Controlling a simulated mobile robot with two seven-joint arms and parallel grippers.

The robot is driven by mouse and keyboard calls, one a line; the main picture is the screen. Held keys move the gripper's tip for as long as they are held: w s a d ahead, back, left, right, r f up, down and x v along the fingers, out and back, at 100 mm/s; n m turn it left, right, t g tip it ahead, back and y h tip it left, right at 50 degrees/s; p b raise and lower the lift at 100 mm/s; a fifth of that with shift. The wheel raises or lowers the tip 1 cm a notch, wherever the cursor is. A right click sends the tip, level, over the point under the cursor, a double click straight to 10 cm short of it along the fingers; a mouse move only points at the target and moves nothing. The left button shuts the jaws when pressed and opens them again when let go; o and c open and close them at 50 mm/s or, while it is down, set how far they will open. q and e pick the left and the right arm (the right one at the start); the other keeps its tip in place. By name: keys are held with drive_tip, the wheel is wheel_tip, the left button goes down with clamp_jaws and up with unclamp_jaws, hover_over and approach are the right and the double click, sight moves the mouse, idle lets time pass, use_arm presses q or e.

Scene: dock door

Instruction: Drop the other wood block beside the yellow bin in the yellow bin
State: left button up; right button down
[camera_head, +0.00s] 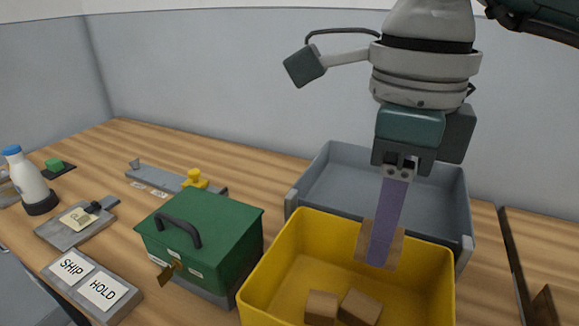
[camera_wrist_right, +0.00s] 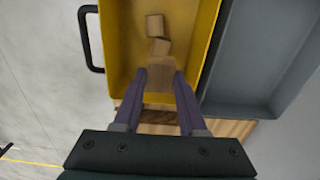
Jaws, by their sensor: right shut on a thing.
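My right gripper (camera_head: 381,258) points down, its purple fingers shut on a wood block (camera_head: 365,243). It holds the block over the far part of the yellow bin (camera_head: 268,262), in front of the bin's back wall. The near finger hides the middle of the block. In the right wrist view the gripper (camera_wrist_right: 160,74) reaches over the bin (camera_wrist_right: 120,60). Two more wood blocks lie on the bin floor, a left one (camera_head: 321,307) and a right one (camera_head: 360,307). My left gripper is not in view.
A grey tray (camera_head: 336,184) stands behind the yellow bin. A green box (camera_head: 205,232) with a dark handle stands left of the bin. SHIP and HOLD labels (camera_head: 88,280) lie at the front left. A bottle (camera_head: 30,180) stands far left.

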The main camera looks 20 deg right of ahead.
wheel_tip(320, 180, down, 3)
drive_tip(key=shift+f+b, duration=0.15)
drive_tip(key=shift+b, duration=0.7)
drive_tip(key=shift+c, duration=1.9)
unclamp_jaws()
wheel_tip(320, 180, up, 10)
drive_tip(key=shift+r, duration=0.1)
